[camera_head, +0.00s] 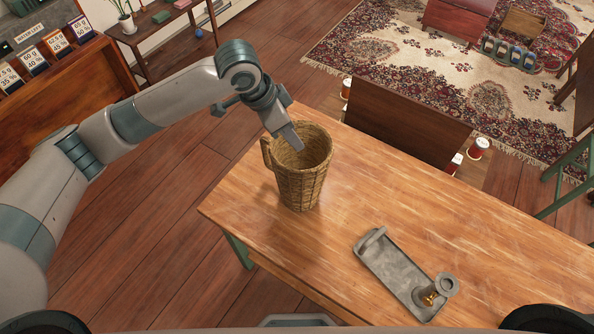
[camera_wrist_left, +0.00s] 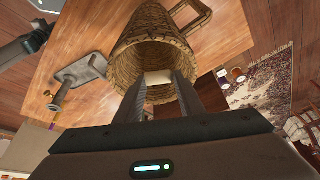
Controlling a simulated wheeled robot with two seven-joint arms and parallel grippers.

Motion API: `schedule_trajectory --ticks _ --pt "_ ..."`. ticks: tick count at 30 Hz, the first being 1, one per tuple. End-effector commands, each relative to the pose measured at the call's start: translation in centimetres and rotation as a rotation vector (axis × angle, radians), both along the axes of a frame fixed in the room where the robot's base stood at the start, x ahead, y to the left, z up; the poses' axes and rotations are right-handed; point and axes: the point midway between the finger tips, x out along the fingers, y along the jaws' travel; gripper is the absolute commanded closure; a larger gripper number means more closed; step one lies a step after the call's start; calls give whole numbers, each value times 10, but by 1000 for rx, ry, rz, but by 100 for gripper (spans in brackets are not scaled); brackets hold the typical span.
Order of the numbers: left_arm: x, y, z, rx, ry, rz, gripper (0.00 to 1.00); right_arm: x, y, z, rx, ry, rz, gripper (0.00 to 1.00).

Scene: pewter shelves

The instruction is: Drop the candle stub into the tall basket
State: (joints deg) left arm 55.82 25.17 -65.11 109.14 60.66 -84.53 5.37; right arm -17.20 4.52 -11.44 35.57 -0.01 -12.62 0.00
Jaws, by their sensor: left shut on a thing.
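The tall basket (camera_head: 302,175) is a woven wicker basket with a side handle, standing upright on the wooden table near its left end. It also shows in the left wrist view (camera_wrist_left: 135,50). My left gripper (camera_head: 291,140) points down over the basket's mouth. In the left wrist view its fingers (camera_wrist_left: 160,85) are shut on a small cream piece, the candle stub (camera_wrist_left: 158,77), with the basket's opening behind it. The stub is hidden in the head view. I do not make out my right gripper in either view.
A grey tray (camera_head: 395,268) with a raised handle and a round grey holder (camera_head: 438,287) lies on the table (camera_head: 480,240) to the right of the basket. A dark wooden panel (camera_head: 405,115) stands along the far edge. The table's middle is clear.

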Motion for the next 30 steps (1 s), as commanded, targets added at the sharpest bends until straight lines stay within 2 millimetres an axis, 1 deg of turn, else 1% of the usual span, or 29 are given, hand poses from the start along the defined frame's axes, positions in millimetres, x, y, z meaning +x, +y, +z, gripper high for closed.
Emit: schedule_trajectory --ticks 5,6,8,17,22,26,30 --pt "0 0 1 0 0 0 86 0 0 0 0 0 0 100" --pt "0 0 0 0 0 0 58 0 0 0 0 0 0 100" --pt "0 0 0 0 0 0 44 0 0 0 0 0 0 100" --pt "0 0 0 0 0 0 43 0 0 0 0 0 0 100" --pt "0 2 5 -1 -1 0 43 0 0 -2 0 0 1 100" --pt "-2 6 14 -1 -2 0 43 0 0 -6 0 1 1 100" --pt "-4 13 33 -1 -4 -1 43 -1 -1 -12 -1 1 1 100"
